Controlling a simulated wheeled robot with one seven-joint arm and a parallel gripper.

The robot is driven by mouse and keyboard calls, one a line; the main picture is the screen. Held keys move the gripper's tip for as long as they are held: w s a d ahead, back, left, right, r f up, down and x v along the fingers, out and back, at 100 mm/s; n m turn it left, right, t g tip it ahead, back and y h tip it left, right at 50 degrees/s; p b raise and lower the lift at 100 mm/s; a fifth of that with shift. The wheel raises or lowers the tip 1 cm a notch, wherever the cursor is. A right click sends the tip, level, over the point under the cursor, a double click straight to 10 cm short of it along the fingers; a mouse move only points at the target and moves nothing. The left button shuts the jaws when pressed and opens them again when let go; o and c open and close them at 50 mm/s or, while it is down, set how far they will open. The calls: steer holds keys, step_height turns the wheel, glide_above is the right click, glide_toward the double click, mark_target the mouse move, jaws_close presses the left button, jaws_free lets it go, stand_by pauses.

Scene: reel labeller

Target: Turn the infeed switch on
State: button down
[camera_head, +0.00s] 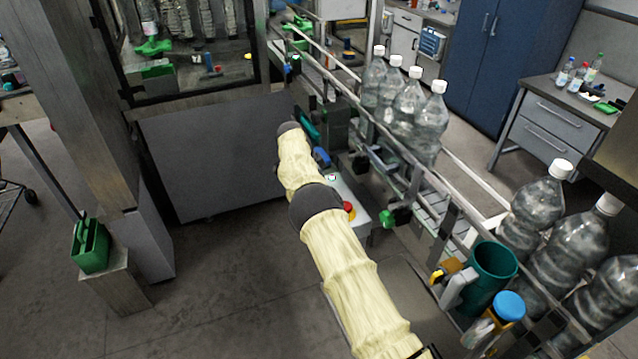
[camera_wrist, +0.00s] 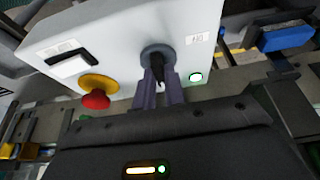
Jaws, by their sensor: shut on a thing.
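A dark rotary switch (camera_wrist: 158,68) with a round collar sits on the white control box (camera_wrist: 120,35) in the wrist view. My gripper (camera_wrist: 161,84) is shut on its black knob, one finger on each side. The knob's handle points down toward my gripper in the picture. A small lit green lamp (camera_wrist: 196,77) is to the right of the switch, below a small label (camera_wrist: 198,38) too blurred to read. In the head view the control box (camera_head: 357,213) is partly hidden by my arm, and the switch and gripper cannot be made out.
In the head view the conveyor rail (camera_head: 400,165) with large bottles (camera_head: 432,120) runs right of the box. Open floor (camera_head: 235,260) lies left.

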steer(key=c, duration=1.5)
jaws_free()
steer(key=shift+o, duration=0.2)
steer(key=shift+r, duration=0.1)
steer(key=shift+a+r, duration=0.15)
steer(key=shift+r, duration=0.1)
steer(key=p+v, duration=0.5)
steer(key=v, duration=1.1)
steer(key=shift+r+p, duration=0.35)
steer(key=shift+p, duration=0.05)
